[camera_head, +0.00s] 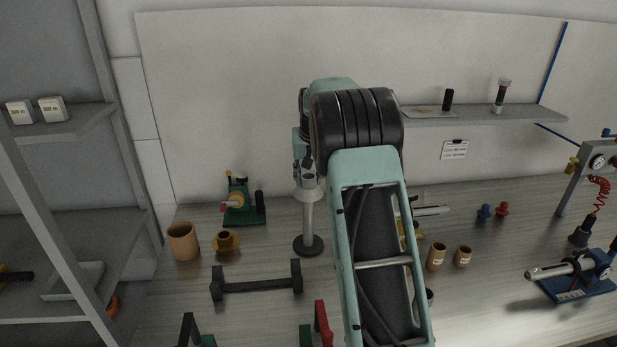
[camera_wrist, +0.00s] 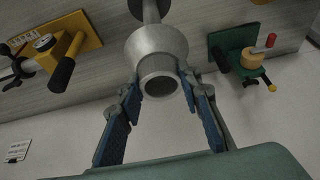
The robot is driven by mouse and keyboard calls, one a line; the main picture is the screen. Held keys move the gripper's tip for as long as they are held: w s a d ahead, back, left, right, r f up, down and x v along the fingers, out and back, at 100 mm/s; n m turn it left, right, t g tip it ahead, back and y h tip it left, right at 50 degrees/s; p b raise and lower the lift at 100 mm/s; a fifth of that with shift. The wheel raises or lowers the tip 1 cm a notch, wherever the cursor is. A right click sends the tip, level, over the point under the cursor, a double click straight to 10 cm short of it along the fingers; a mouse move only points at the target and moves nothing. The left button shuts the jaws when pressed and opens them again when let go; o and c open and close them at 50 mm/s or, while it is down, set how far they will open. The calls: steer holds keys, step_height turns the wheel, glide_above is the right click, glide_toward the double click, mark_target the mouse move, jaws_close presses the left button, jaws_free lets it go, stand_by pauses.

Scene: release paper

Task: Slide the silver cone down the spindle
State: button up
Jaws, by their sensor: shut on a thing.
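The silver cone (camera_head: 308,193) is at the top of the upright grey spindle (camera_head: 309,222), its wide part downward and its narrow collar up. The spindle stands on a round dark base (camera_head: 309,246) on the bench, and a bare length of post shows below the cone. In the wrist view the cone (camera_wrist: 157,46) appears with its open collar toward the camera and the spindle (camera_wrist: 151,10) beyond it. My gripper (camera_wrist: 161,86) has its two blue-padded fingers on either side of the collar and is shut on it. In the head view my arm partly hides my gripper (camera_head: 305,172).
A green device (camera_head: 243,208) stands left of the spindle, with brown cups (camera_head: 183,241) nearby. A dark bar stand (camera_head: 256,284) lies in front. A yellow device (camera_wrist: 60,52) shows in the wrist view. A shelf (camera_head: 485,115) hangs at the back right.

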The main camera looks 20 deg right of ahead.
mark_target(309, 226)
steer(key=shift+f+b, duration=6.5)
steer(key=shift+f, duration=3.5)
